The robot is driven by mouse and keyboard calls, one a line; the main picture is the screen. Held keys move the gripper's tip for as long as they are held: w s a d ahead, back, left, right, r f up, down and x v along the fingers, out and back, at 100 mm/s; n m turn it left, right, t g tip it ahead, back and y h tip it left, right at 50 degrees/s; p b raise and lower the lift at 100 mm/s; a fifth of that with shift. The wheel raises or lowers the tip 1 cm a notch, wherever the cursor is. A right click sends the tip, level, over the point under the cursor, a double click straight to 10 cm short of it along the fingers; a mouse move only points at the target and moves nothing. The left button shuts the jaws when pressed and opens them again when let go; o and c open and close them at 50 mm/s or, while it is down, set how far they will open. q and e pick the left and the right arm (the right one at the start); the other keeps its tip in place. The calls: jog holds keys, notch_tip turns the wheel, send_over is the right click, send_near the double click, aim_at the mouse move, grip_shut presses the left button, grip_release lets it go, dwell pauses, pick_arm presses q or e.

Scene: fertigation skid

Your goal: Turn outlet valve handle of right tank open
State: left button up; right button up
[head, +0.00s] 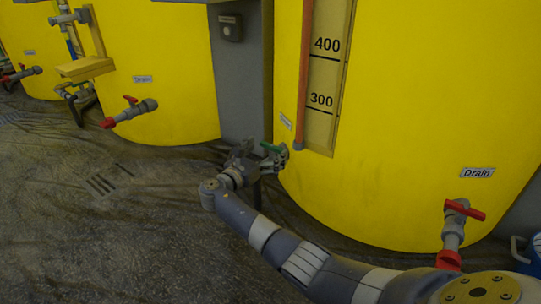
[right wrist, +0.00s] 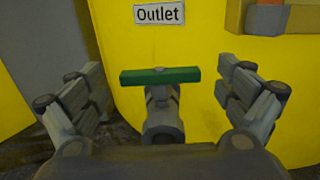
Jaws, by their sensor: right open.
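The outlet valve's green handle (right wrist: 148,77) lies level in the right wrist view, crosswise on top of the grey valve body (right wrist: 162,115), which points toward the camera. An "Outlet" label (right wrist: 163,14) is above it on the yellow right tank (head: 420,110). In the head view the green handle (head: 270,147) shows low on the tank's left side, partly behind my gripper. My right gripper (head: 259,158) is open, its fingers on either side of the handle, with gaps at both ends. It holds nothing. My left gripper is not in view.
Red-handled drain valves stick out from the right tank (head: 464,211) and the middle tank (head: 130,99). A grey post (head: 240,85) stands between the tanks. A blue object (head: 519,247) is at the right edge. The dark floor (head: 90,200) at left is clear.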

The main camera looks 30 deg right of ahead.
jog(key=shift+b+x, duration=0.4)
jog(key=shift+x, duration=0.6)
jog(key=shift+a, duration=0.1)
jog(key=c, duration=1.1)
jog(key=shift+o, duration=0.2)
jog(key=shift+r, duration=0.1)
